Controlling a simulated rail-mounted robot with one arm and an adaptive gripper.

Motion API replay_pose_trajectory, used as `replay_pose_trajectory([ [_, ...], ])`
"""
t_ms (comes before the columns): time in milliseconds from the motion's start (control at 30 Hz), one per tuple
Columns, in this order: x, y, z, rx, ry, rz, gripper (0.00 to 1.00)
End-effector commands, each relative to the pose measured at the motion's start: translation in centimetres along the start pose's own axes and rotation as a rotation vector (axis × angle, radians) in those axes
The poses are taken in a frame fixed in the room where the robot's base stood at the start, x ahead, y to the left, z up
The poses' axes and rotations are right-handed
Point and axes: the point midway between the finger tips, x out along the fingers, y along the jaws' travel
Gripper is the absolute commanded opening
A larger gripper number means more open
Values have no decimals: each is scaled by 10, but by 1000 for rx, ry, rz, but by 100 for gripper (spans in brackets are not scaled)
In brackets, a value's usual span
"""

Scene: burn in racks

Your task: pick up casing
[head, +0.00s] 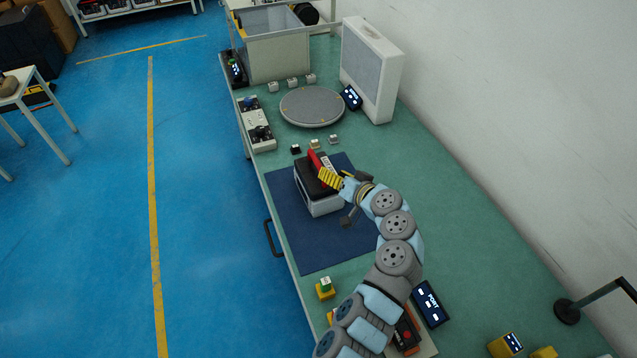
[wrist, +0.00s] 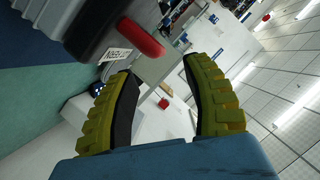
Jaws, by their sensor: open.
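The casing (head: 322,203) is a box with a light grey body, a black top and a red handle (head: 315,159). It stands on the dark blue mat (head: 300,255). In the wrist view the casing (wrist: 84,22) fills the upper left, with its red handle (wrist: 142,38) and a white printed label (wrist: 115,54). My gripper (head: 338,177) has yellow ribbed fingers and is over the right side of the casing in the head view, covering part of it. In the wrist view my gripper (wrist: 160,76) is open, with nothing between the fingers; the handle lies beyond the left fingertip.
Several small blocks stand behind the mat, before a round grey turntable (head: 311,106). A white upright panel (head: 372,70) and a grey open bin (head: 278,55) stand farther back. A control box (head: 257,130) is at the left edge.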

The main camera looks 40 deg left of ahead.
Motion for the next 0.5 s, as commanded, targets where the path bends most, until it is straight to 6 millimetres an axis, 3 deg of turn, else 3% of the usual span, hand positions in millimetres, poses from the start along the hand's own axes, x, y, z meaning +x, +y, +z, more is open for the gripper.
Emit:
replay_pose_trajectory([
  [200,24,0,0,0,-2,-1,50],
  [500,39,0,0,-1,-2,0,50],
])
